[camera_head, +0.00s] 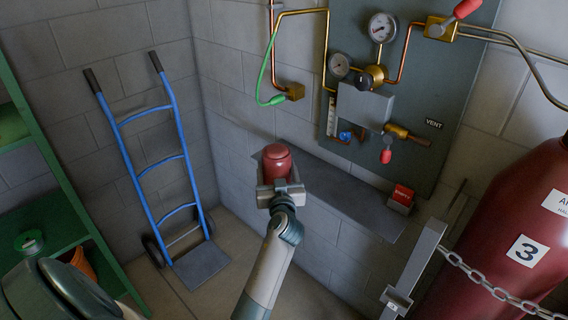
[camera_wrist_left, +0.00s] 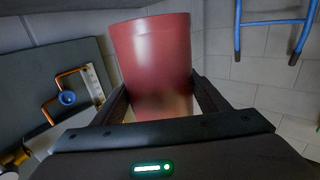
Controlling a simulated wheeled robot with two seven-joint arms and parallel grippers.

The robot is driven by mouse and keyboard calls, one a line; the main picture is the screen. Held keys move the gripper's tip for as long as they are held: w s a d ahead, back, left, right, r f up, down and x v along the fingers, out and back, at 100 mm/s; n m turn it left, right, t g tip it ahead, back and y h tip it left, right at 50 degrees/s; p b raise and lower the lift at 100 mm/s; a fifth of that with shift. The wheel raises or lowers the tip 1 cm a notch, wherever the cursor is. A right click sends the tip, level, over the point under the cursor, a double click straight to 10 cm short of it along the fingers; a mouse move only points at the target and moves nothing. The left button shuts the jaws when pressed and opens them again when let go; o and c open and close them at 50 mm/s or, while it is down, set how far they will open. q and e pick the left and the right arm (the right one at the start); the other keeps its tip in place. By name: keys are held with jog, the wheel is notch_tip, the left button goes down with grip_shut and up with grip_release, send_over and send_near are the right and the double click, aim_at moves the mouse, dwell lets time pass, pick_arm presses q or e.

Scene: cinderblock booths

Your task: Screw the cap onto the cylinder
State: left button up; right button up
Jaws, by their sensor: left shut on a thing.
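The dark red cap (camera_head: 277,158) is held up in my left gripper (camera_head: 280,188), in front of the wall shelf. In the left wrist view the cap (camera_wrist_left: 152,50) stands between the two dark fingers of my left gripper (camera_wrist_left: 160,98), which press on its sides. The dark red cylinder (camera_head: 500,235), with a label "3", stands at the right edge of the head view, well apart from the cap. Its top is mostly cut off by the frame, so I cannot see its neck. My right gripper is not in view.
A grey wall shelf (camera_head: 345,200) carries a small red box (camera_head: 402,195). Above it is a panel (camera_head: 455,85) with gauges and pipes. A chain (camera_head: 480,282) and metal post (camera_head: 415,265) stand before the cylinder. A blue hand truck (camera_head: 152,165) and green shelving (camera_head: 60,190) are left.

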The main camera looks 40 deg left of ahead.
pick_arm(q)
jog(key=s+d+m+t+h+b, duration=0.3)
jog(key=s+d+m+h, duration=0.5)
jog(key=s+d, duration=1.3)
jog(key=d+t+h, duration=0.1)
jog(key=d+h, duration=0.2)
jog(key=d, duration=0.1)
jog(key=shift+s+d+r+h, duration=0.2)
jog(key=shift+s+r+h, duration=0.2)
